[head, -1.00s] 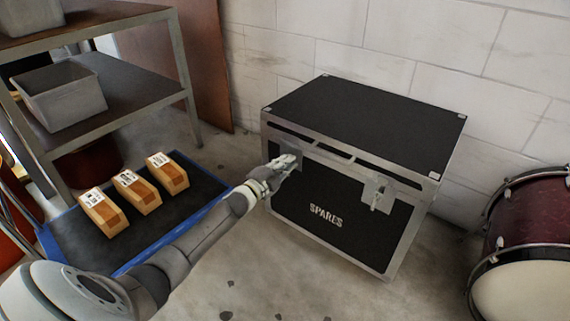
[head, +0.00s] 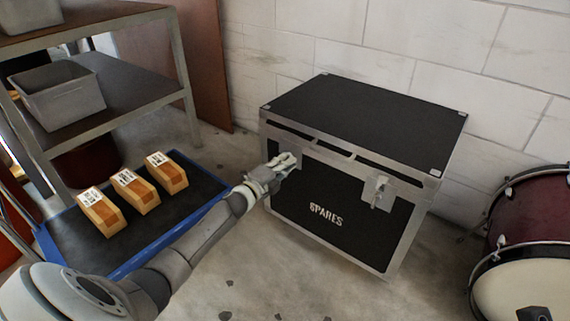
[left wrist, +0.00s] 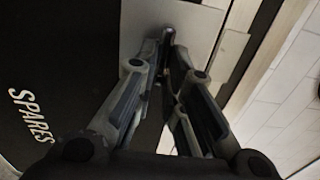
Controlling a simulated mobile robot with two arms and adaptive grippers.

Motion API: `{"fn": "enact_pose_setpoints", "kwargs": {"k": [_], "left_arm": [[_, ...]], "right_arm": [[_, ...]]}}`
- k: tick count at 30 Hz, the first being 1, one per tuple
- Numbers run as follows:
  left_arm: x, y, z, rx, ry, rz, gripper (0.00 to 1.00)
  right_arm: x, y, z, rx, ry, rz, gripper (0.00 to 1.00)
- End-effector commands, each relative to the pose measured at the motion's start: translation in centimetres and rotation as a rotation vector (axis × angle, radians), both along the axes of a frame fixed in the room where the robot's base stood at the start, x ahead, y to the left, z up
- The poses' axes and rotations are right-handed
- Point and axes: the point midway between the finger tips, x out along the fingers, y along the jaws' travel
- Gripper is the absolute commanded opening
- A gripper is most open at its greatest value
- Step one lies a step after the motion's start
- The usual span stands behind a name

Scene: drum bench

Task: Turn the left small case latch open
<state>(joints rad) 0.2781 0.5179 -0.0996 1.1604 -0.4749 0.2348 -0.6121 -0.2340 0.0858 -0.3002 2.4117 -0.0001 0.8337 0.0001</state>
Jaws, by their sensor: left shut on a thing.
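The black case (head: 300,205) with metal edges and the word SPARES stands on the floor by the wall. Its left small latch is at the front left, with its plate (head: 296,160) largely behind my left gripper. My left gripper (head: 287,161) is at this latch, its fingers shut on the latch's turning piece. In the left wrist view, the fingertips (left wrist: 168,42) close around a dark upright piece in front of the pale latch plate (left wrist: 203,20). The fingers hide much of the latch, so its exact angle is unclear. My right gripper is not in view.
The right latch (head: 379,192) is untouched. A blue-edged platform (head: 205,207) with several orange-brown boxes (head: 132,190) lies to the left, under my left arm. A shelf (head: 130,95) with a grey bin (head: 62,98) stands behind it. A red drum (head: 535,215) is at the right.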

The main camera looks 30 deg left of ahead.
Motion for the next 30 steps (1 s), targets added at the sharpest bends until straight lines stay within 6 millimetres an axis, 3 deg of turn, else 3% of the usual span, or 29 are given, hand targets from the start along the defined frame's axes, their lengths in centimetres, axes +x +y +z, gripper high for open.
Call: {"fn": "enact_pose_setpoints", "kwargs": {"k": [5, 6, 10, 22, 30], "left_arm": [[-0.1, -0.1, -0.2, 0.006, 0.004, -0.003, 0.0], [-0.1, -0.1, -0.2, 0.006, 0.004, -0.003, 0.16], [-0.1, -0.1, -0.2, 0.004, 0.003, -0.002, 0.32], [-0.5, 0.1, -0.1, 0.002, 0.002, 0.0, 0.32], [-4.0, 0.3, -0.3, 0.003, 0.005, -0.002, 0.32]], "right_arm": [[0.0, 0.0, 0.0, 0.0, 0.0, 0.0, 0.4], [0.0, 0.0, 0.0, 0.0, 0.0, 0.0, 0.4], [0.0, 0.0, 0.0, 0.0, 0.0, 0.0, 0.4], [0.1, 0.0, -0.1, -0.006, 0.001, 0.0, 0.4], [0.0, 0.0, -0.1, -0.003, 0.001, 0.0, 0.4]]}}
